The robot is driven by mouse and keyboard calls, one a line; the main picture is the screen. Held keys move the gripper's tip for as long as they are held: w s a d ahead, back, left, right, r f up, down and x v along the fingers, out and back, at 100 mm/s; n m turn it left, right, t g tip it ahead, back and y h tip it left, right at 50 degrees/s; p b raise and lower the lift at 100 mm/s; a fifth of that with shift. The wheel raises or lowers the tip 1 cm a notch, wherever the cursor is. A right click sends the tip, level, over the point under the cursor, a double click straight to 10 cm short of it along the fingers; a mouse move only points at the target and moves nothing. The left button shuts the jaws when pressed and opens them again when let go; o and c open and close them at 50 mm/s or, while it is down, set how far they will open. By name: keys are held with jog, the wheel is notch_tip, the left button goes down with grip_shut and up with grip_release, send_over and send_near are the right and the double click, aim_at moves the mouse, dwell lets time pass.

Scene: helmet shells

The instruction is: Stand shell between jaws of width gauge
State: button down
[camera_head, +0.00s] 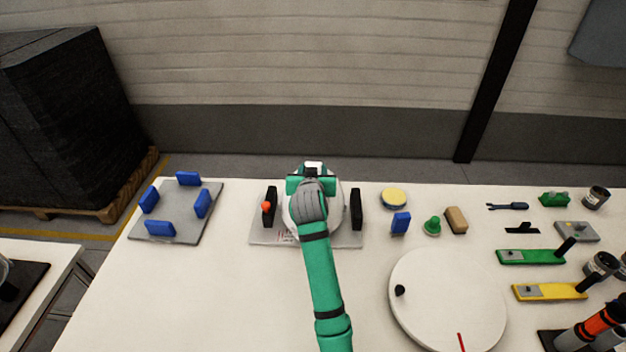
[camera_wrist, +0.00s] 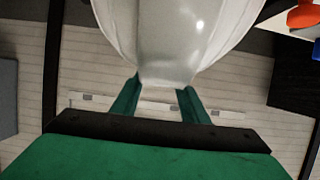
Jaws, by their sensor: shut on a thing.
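The width gauge (camera_head: 350,238) is a grey plate with two upright black jaws, the left one (camera_head: 271,195) beside an orange knob (camera_head: 266,207) and the right one (camera_head: 356,209). The white helmet shell (camera_head: 337,212) shows between these jaws in the head view, mostly hidden by my arm. In the wrist view the shell (camera_wrist: 165,40) fills the top middle, glossy and rounded. My gripper (camera_wrist: 160,100) is shut on the shell's edge, one green finger on each side. I cannot tell whether the shell's underside touches the gauge plate.
A grey plate with several blue blocks (camera_head: 180,225) lies left. A white turntable disc (camera_head: 445,300) is at front right. A yellow round tin (camera_head: 394,198), blue block (camera_head: 400,223), green knob (camera_head: 432,226) and brown block (camera_head: 456,220) stand right of the gauge. The front left table is clear.

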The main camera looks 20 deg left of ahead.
jog(key=shift+f, duration=1.65)
jog(key=c, duration=1)
grip_release()
jog(key=shift+c, duration=0.2)
jog(key=v, duration=1.2)
jog(key=shift+s, duration=0.1)
